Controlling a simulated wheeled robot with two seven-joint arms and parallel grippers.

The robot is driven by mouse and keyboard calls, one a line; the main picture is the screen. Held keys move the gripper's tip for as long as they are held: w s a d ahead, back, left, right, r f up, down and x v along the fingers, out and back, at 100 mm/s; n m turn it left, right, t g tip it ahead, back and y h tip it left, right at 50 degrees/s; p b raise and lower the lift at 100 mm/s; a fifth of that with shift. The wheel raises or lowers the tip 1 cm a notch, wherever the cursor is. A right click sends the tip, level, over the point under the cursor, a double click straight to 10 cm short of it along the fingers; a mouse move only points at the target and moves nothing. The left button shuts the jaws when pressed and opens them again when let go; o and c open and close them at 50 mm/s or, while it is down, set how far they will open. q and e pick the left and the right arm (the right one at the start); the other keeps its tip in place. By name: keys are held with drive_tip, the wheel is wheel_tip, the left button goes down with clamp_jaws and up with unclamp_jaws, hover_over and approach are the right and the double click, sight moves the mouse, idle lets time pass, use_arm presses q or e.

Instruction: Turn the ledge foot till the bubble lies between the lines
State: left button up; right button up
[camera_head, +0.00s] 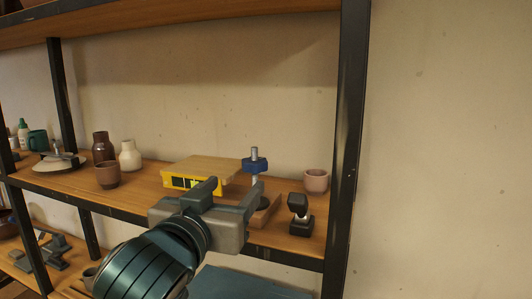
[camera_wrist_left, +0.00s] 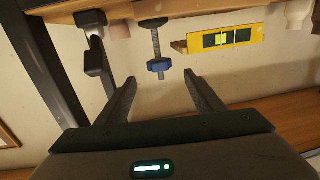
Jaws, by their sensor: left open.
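The ledge foot is an upright threaded rod with a blue knob (camera_head: 255,165); in the left wrist view the knob (camera_wrist_left: 159,66) hangs upside down in the picture. A wooden ledge (camera_head: 214,165) carries a yellow level (camera_head: 206,184) on its front, also seen in the left wrist view (camera_wrist_left: 247,35). Its vial (camera_wrist_left: 222,40) shows green, but the bubble's place between the lines is too small to tell. My left gripper (camera_head: 232,187) is open and empty in front of the ledge. In the left wrist view the knob sits just beyond and between its fingertips (camera_wrist_left: 160,77), apparently untouched.
A black clamp-like object (camera_head: 300,216) and a pink cup (camera_head: 316,180) stand right of the foot, near the black shelf post (camera_head: 347,140). A brown cup (camera_head: 108,175), brown bottle (camera_head: 103,147) and cream vase (camera_head: 130,155) stand left. Another board crosses above.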

sight(258, 158)
use_arm(q)
drive_tip(key=p+x, duration=0.1)
drive_tip(key=x, duration=0.4)
drive_tip(key=r+p+x, duration=0.1)
drive_tip(key=p+x, duration=0.1)
drive_tip(key=x, duration=0.3)
drive_tip(key=p+x, duration=0.1)
drive_tip(key=x, duration=0.4)
drive_tip(key=shift+w+d+r+p, duration=0.1)
drive_tip(key=shift+w+r+p, duration=0.2)
drive_tip(key=shift+w, duration=0.1)
drive_tip(key=shift+w+d+f, duration=0.2)
drive_tip(key=shift+w+d, duration=0.05)
drive_tip(key=shift+w, duration=0.4)
use_arm(e)
drive_tip(key=shift+s+d+r, duration=0.1)
drive_tip(key=shift+s+r, duration=0.1)
drive_tip(key=shift+r, duration=0.6)
drive_tip(key=shift+s+d+r, duration=0.1)
drive_tip(key=shift+s+r, duration=0.05)
drive_tip(key=shift+r, duration=0.7)
drive_tip(key=shift+s+r, duration=0.2)
drive_tip(key=shift+r, duration=0.6)
use_arm(q)
drive_tip(key=c, duration=1)
